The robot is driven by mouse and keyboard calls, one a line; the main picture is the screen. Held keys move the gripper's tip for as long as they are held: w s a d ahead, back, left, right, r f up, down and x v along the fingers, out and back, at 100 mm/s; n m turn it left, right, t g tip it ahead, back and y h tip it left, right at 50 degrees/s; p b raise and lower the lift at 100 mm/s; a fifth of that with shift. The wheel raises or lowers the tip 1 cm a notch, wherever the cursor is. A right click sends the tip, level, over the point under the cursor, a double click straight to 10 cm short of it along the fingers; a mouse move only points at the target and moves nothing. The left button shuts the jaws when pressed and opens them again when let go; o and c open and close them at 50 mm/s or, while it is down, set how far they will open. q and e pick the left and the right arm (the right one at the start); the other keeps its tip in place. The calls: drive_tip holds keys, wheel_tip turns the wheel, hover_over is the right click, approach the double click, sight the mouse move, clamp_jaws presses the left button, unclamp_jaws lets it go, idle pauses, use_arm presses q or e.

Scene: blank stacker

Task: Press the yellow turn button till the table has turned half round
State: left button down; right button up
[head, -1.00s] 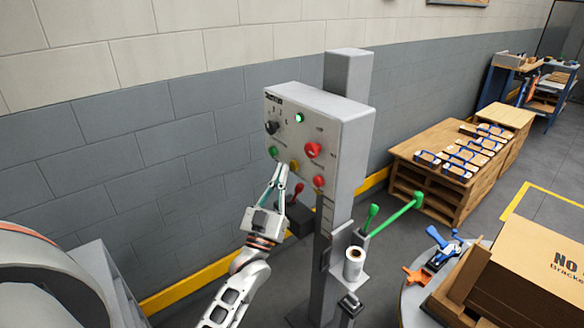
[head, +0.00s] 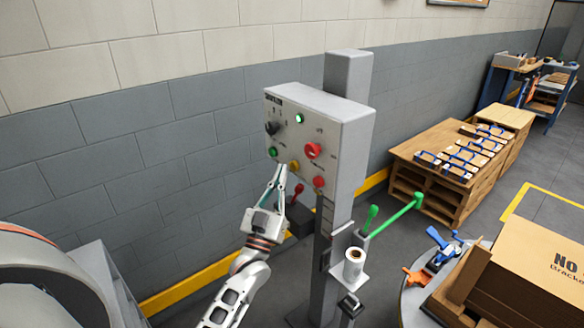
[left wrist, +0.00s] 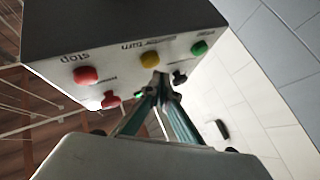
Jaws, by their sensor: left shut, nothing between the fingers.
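The yellow turn button (head: 295,165) is on the lower front of a grey control box (head: 345,125). It also shows in the left wrist view (left wrist: 149,59), under the printed word "turn". My left gripper (head: 281,168) is shut and empty, its fingertips just left of the button in the head view. In the left wrist view the fingertips (left wrist: 160,79) overlap the button's lower edge; I cannot tell whether they touch it. The round grey table (head: 412,300) shows partly at the lower right, bearing a cardboard box (head: 545,258) and clamps. My right gripper is not in view.
A green button (head: 273,152) and red buttons (head: 313,150) sit close around the yellow one. A grey post (head: 347,75) carries the box. A green-handled lever (head: 395,213) and a white roll (head: 354,264) are below it.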

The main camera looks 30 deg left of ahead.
use_arm(q)
drive_tip(key=shift+w, duration=0.1)
drive_tip(key=shift+w+d, duration=0.2)
drive_tip(key=shift+w, duration=0.1)
